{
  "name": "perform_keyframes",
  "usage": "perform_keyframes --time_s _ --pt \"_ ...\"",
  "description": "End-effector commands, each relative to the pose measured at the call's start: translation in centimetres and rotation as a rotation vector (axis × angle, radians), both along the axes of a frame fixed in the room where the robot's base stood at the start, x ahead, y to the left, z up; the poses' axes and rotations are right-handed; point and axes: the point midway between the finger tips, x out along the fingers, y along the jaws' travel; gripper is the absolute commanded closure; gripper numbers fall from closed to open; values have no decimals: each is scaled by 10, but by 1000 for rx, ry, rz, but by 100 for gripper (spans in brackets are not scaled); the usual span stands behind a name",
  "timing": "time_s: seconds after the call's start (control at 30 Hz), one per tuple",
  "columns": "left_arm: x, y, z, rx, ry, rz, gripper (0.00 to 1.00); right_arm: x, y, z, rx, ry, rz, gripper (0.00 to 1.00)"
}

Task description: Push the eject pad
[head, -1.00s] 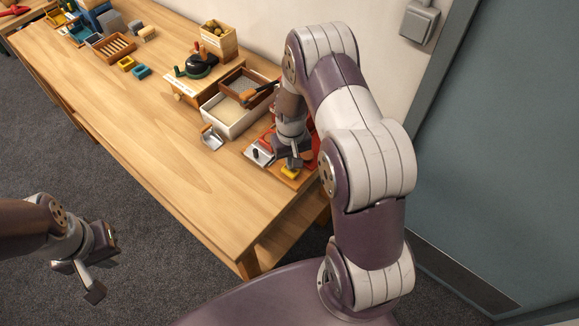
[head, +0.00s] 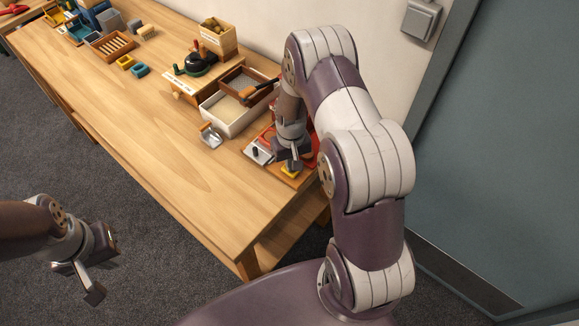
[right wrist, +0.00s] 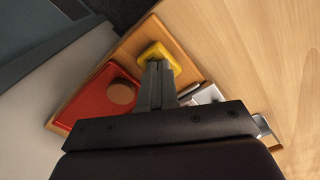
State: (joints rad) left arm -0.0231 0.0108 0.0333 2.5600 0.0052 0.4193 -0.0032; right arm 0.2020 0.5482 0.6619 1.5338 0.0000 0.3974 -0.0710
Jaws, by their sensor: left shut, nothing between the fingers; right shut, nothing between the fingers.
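The eject pad, which I take to be the yellow block, sits at the near corner of a wooden board in the head view (head: 289,172) and also shows in the right wrist view (right wrist: 165,50). My right gripper (head: 296,165) is shut and empty, pointing down at the yellow pad. In the right wrist view its fingertips (right wrist: 154,66) overlap the pad's near edge; whether they touch it I cannot tell. My left gripper (head: 93,291) is shut and empty, off the table at the lower left.
The board (right wrist: 185,50) also bears a red part (right wrist: 95,98) with a round brown piece (right wrist: 122,93) beside the fingers. A white box (head: 232,117), a metal scoop (head: 211,138) and a dark pan (head: 198,65) stand further back. The table's near left part is clear.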

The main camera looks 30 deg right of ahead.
Motion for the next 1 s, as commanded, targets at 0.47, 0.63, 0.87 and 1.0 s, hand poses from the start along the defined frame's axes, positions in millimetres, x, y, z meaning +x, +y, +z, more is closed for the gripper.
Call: perform_keyframes --time_s 0.47,0.63,0.87,1.0 --pt "0 0 9 0 0 0 100 0 0 10 0 0 0 100" --pt "0 0 30 0 0 0 100 0 0 34 0 0 0 100" --pt "0 0 55 0 0 0 100 0 0 66 0 1 0 100" --pt "0 0 63 0 0 0 100 0 0 77 0 1 0 100"
